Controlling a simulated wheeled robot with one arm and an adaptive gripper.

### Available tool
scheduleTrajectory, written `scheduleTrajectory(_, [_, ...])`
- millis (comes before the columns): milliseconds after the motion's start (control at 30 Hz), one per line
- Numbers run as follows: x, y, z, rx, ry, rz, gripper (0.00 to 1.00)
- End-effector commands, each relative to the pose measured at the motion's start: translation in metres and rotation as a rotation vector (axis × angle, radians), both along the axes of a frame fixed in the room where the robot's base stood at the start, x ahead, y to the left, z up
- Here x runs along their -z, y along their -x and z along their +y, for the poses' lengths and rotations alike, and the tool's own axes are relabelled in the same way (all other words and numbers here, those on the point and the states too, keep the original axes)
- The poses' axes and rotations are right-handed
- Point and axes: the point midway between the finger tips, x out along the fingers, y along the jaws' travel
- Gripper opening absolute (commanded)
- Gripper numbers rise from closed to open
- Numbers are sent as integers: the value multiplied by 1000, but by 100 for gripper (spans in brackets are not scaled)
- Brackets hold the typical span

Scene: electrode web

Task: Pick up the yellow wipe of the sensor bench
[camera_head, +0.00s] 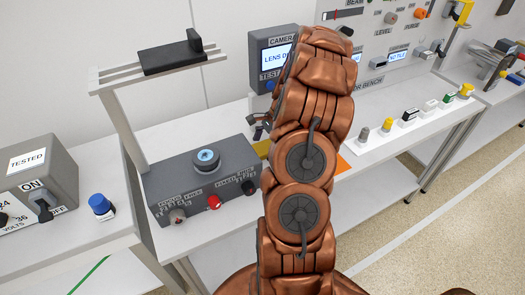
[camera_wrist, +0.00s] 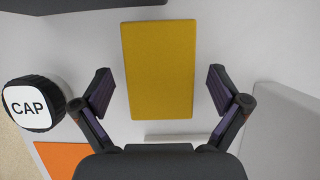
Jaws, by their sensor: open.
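The yellow wipe (camera_wrist: 159,70) is a flat rectangle lying on the white bench top (camera_wrist: 228,35) in the wrist view. My gripper (camera_wrist: 162,95) is open, with one finger on each side of the lower part of the wipe as the picture shows it. Nothing is between the fingers except the view of the wipe, and the height above it is hard to tell. In the head view only a sliver of yellow (camera_head: 262,148) shows beside my arm. The gripper (camera_head: 257,130) is mostly hidden there behind my copper arm.
A black-and-white CAP cylinder (camera_wrist: 33,103) stands left of the gripper. An orange patch (camera_wrist: 62,158) lies at lower left. A grey block (camera_wrist: 285,130) is at right. In the head view, a grey control box (camera_head: 200,185) and a camera monitor (camera_head: 275,55) stand near the arm.

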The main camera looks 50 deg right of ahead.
Motion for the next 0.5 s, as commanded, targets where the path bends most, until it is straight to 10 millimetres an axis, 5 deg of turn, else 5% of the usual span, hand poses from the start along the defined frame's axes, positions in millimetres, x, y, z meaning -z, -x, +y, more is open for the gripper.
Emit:
scheduleTrajectory(367, [1, 0, 0, 0, 0, 0, 98])
scheduleTrajectory(500, [1, 0, 0, 0, 0, 0, 85])
